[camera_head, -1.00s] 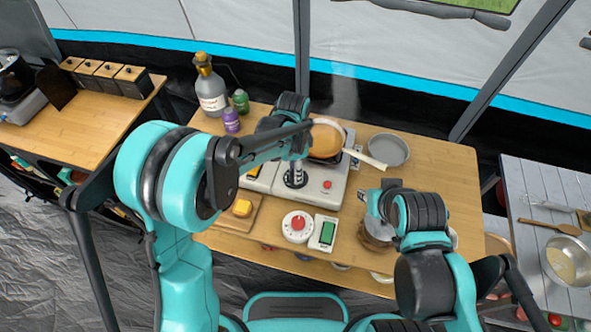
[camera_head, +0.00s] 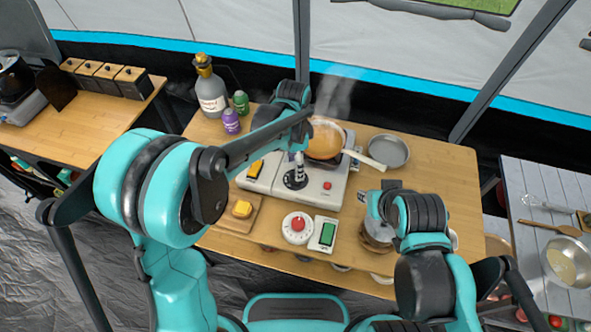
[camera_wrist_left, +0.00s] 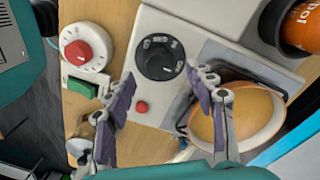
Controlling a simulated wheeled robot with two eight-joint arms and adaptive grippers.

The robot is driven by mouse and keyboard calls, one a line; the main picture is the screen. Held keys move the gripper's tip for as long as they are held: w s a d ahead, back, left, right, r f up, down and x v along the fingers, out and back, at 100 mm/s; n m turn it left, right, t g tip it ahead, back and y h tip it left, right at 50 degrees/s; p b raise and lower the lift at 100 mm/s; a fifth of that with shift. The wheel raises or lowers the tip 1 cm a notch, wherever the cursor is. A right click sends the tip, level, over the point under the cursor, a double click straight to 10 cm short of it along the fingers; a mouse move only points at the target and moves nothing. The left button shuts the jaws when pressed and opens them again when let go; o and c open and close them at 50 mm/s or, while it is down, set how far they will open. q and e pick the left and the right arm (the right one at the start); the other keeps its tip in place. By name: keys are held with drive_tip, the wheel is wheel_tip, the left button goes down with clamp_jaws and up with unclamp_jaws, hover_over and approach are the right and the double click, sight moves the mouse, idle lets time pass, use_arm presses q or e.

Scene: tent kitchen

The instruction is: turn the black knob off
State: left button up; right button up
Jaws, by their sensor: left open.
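The black knob (camera_head: 295,180) is on the front of the white portable stove (camera_head: 318,190), partly hidden by my left gripper in the head view. In the left wrist view the knob (camera_wrist_left: 160,57) shows whole, with a white pointer line and printed marks around it. My left gripper (camera_wrist_left: 163,90) is open, its two purple-padded fingertips apart on either side below the knob in that picture. Nothing is between them, and contact with the knob is not visible. My right gripper (camera_head: 378,203) is over a glass pot (camera_head: 376,236); its fingers are too unclear to judge.
A steaming pan (camera_head: 325,141) with orange-brown contents sits on the stove, its handle pointing right. An empty grey pan (camera_head: 388,151) is at right.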

sight(294, 173)
use_arm(q)
wheel_tip(294, 173, up, 8)
drive_tip(key=shift+w+r, duration=0.2)
idle(0.4)
drive_tip(key=s+a+r+n+t, duration=0.1)
drive_tip(key=s+a+n+t, duration=0.6)
drive_tip(key=s+a+n, duration=0.7)
drive_tip(key=s+a, duration=0.2)
drive_tip(key=a, duration=0.1)
drive_tip(key=shift+a+t, duration=0.15)
drive_tip(key=shift+t, duration=0.15)
